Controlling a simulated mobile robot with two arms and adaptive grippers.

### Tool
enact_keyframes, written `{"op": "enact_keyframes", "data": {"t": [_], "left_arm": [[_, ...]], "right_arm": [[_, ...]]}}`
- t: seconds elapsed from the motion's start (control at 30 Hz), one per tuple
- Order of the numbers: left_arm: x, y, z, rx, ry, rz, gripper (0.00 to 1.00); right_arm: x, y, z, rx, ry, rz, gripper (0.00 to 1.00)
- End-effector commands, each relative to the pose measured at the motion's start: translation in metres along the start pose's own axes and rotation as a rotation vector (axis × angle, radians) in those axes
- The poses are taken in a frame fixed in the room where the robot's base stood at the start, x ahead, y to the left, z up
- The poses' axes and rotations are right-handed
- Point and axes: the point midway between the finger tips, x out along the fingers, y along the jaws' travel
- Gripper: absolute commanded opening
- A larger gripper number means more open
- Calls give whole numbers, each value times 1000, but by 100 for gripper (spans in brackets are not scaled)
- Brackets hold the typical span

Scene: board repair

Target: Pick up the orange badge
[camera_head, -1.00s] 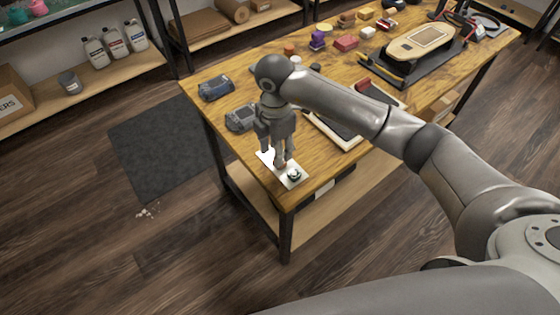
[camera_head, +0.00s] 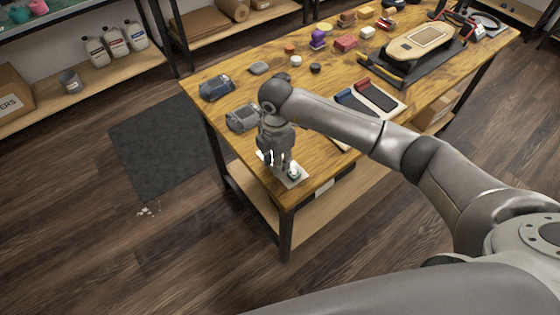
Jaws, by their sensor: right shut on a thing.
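My right gripper (camera_head: 277,164) points down over a white card (camera_head: 296,178) at the near left corner of the wooden workbench (camera_head: 325,165). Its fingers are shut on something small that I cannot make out. A small green and dark item (camera_head: 294,173) lies on the card, just right of the fingers. I see no orange badge clearly; the fingers hide part of the card. My left gripper is not in view.
Two grey-blue devices (camera_head: 216,87) (camera_head: 242,117) stand along the bench's left edge. A tray with dark and red pads (camera_head: 376,97) lies behind my arm. A skateboard deck (camera_head: 420,41) and several small coloured blocks (camera_head: 345,43) are farther back.

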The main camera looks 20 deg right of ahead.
Motion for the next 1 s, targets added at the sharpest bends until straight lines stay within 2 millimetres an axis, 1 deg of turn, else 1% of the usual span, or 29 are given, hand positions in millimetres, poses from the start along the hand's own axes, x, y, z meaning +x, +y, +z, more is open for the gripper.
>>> {"op": "enact_keyframes", "data": {"t": [0.2, 0.33, 0.43, 0.53, 0.67, 0.8, 0.9, 1.0], "left_arm": [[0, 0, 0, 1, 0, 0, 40], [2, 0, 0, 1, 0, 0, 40], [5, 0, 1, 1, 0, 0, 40], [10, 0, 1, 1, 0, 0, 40], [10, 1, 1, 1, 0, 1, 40], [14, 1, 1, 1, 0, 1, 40], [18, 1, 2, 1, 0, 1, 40], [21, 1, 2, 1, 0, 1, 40]], "right_arm": [[-1, 0, 0, 0, 0, 1, 18], [-7, 1, 0, -1, 0, 3, 18], [-16, 1, 0, -1, 1, 3, 18], [-33, 1, 0, -2, 0, 6, 18], [-55, -18, 12, 1, -3, 4, 18], [-90, -42, 27, 1, -4, 7, 18], [-99, -65, 40, 2, -5, 1, 18], [-109, -84, 50, 2, -4, 0, 18]]}}
